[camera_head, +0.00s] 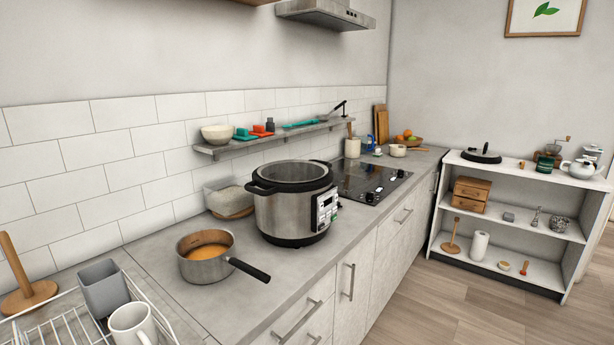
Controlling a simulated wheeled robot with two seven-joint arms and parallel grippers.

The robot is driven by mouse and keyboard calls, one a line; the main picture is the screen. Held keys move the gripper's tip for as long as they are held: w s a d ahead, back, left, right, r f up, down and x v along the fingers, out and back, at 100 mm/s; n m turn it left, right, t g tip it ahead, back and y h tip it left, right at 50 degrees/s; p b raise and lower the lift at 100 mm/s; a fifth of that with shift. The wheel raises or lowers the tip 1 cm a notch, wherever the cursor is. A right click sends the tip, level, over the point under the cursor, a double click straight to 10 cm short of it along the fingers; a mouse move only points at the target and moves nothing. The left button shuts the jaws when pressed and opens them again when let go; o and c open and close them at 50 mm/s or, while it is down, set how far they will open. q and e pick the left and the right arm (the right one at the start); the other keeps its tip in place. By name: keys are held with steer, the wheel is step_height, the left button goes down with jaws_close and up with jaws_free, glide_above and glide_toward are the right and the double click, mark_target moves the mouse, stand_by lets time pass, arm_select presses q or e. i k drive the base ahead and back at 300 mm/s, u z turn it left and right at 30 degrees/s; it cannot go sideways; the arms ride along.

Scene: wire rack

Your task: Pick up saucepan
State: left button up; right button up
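The saucepan (207,262) is a small steel pot with a dark handle. It stands upright on the grey counter, in the lower left-middle of the head view. An orange-brown content or inner surface shows inside it. Its black handle (249,270) points right, toward the counter's front edge. Neither of my grippers is in view.
A large steel cooker (290,215) stands just right of the saucepan. A wire rack (60,325) with a grey cup (103,290) and a white mug (132,324) is at the lower left. A wall shelf (265,138) runs above the counter.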

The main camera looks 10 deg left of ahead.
mark_target(207, 256)
steer(key=i, duration=0.85)
steer(key=u, duration=0.75)
